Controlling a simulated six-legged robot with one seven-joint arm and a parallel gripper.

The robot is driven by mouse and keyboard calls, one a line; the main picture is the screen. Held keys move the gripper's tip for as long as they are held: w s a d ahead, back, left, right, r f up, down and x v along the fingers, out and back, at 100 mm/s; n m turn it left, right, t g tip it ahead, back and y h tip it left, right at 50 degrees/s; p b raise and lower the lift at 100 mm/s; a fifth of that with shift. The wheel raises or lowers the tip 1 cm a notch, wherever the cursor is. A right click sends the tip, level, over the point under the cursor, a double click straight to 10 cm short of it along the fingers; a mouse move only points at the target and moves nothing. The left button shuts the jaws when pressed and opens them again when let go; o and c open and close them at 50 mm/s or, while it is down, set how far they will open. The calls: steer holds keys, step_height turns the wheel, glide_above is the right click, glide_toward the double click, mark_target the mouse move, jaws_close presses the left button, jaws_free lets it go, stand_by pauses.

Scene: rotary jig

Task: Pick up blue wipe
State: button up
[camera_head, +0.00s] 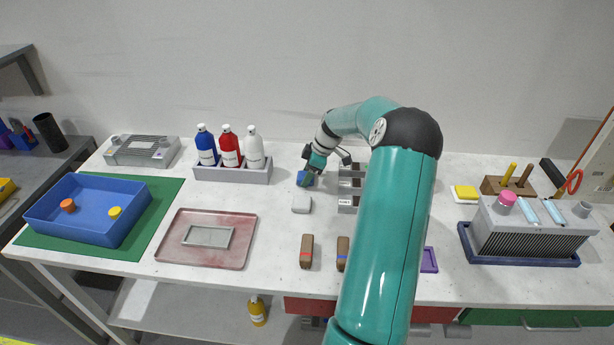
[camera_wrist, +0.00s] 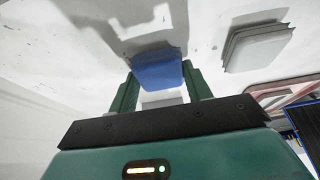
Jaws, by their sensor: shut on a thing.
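The blue wipe (camera_wrist: 158,72) shows between the two green fingers of my gripper (camera_wrist: 158,90) in the wrist view. My gripper is shut on it. In the head view the blue wipe (camera_head: 302,178) is at the tip of my gripper (camera_head: 306,179), near the back middle of the table. It is small there, and I cannot tell whether it touches the table. A shadow lies beside it in the wrist view.
A stack of white wipes (camera_head: 301,204) lies just in front of my gripper. A bottle rack (camera_head: 232,174) stands to the left, and a grey compartment holder (camera_head: 347,203) close to the right. Two brown brushes (camera_head: 307,252) (camera_head: 343,254) lie nearer the front edge.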

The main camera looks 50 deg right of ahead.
steer(key=shift+r, duration=0.45)
steer(key=s+r, duration=1.1)
steer(key=s, duration=0.3)
steer(key=shift+r, duration=0.4)
steer(key=shift+a, duration=0.1)
steer(key=o, duration=0.3)
steer(key=shift+c, duration=1.1)
